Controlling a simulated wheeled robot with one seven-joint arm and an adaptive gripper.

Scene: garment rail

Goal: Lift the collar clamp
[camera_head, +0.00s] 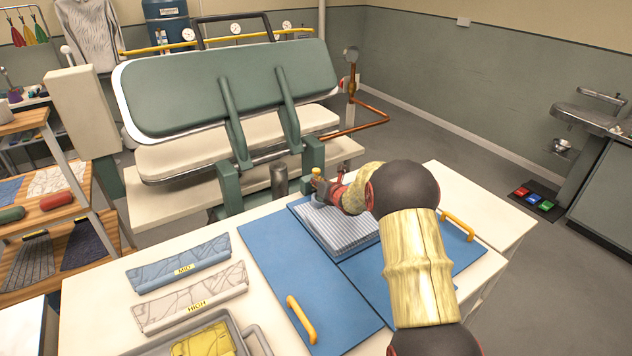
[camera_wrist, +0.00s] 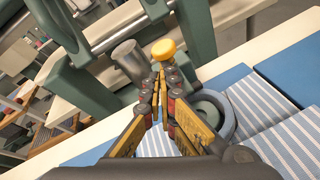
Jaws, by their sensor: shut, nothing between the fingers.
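A yellow round knob (camera_head: 316,172), which looks like the top of the collar clamp, stands at the back edge of the blue board. In the wrist view the knob (camera_wrist: 163,50) is just beyond my fingertips; I cannot tell whether they touch it. The clamp's lower part is hidden by my fingers. My gripper (camera_wrist: 158,72) is shut and empty; in the head view my gripper (camera_head: 325,187) is beside the knob. A blue-grey ring (camera_wrist: 229,118) lies right of my fingers, by a folded striped shirt (camera_head: 338,228).
The green press (camera_head: 230,90) stands behind the table, with a metal cylinder (camera_wrist: 129,60) close left of the knob. Folded cloths marked MID (camera_head: 178,262) and HIGH (camera_head: 190,296) lie left.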

